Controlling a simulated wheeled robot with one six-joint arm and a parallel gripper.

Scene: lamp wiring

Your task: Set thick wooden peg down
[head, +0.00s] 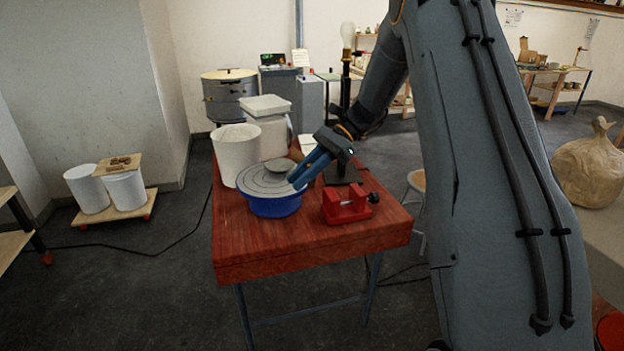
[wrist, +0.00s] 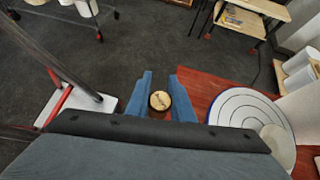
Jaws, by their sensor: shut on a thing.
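My gripper (head: 308,170) has blue fingers and reaches down over the wooden table, close to the right rim of the turntable. In the wrist view my gripper (wrist: 162,95) is shut on the thick wooden peg (wrist: 160,100), whose pale round end shows between the fingers. The peg cannot be made out in the head view, where the fingers and arm cover it. In the wrist view, red-brown tabletop lies beneath and right of the fingers. I cannot tell how high the peg is held.
The turntable (head: 260,184) on its blue base bears a shallow bowl (head: 281,166). A red vise (head: 347,203) stands to its right near the front of the table (head: 300,245). A lamp bulb (head: 348,35) rises behind my arm. The front left tabletop is clear.

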